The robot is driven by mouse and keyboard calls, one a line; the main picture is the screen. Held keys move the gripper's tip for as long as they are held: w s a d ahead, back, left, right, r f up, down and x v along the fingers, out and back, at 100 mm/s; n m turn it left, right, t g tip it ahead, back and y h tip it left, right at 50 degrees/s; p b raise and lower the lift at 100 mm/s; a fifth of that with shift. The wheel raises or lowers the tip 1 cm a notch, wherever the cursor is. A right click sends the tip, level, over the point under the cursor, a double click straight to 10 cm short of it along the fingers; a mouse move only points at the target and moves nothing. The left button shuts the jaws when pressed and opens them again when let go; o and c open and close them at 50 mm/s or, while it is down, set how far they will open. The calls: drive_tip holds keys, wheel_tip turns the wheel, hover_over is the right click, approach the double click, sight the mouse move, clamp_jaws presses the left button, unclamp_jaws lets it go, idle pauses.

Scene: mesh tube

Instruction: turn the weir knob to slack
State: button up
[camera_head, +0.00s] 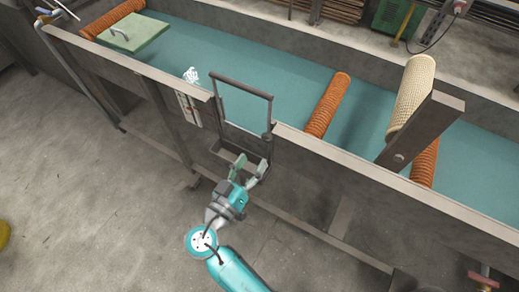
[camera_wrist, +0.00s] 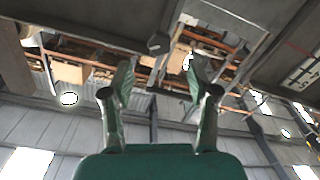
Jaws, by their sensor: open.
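The weir (camera_head: 243,88) is a dark upright frame set in the near wall of the flume. A small dark knob-like part (camera_head: 267,136) sits on its right post; I cannot tell for sure that it is the weir knob. My gripper (camera_head: 250,165) is open just below the weir, on the outer side of the wall, with its fingers pointing up toward it. In the wrist view, a dark rounded knob (camera_wrist: 158,43) shows above and between the spread green fingertips (camera_wrist: 161,72), apart from both. Nothing is between the fingers. Any slack marking is not readable.
The flume (camera_head: 290,105) holds blue-green water. Orange mesh tubes (camera_head: 328,104) lie across it, and a beige roll (camera_head: 411,92) leans behind a dark post (camera_head: 420,130). A pale scale plate (camera_head: 188,108) is on the wall left of the weir. The floor (camera_head: 90,190) at left is mostly clear.

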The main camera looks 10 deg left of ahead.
sight(266, 140)
drive_tip(key=shift+v, duration=1.55)
drive_tip(key=w+d+m, duration=0.1)
drive_tip(key=w+m, duration=0.1)
drive_tip(key=w, duration=0.2)
drive_tip(key=w+d+m, duration=0.1)
drive_tip(key=w+m, duration=0.1)
drive_tip(key=w, duration=0.2)
drive_tip(key=w+d+m, duration=0.2)
drive_tip(key=w, duration=0.2)
drive_tip(key=shift+d+r, duration=0.15)
drive_tip(key=shift+r, duration=0.15)
clamp_jaws()
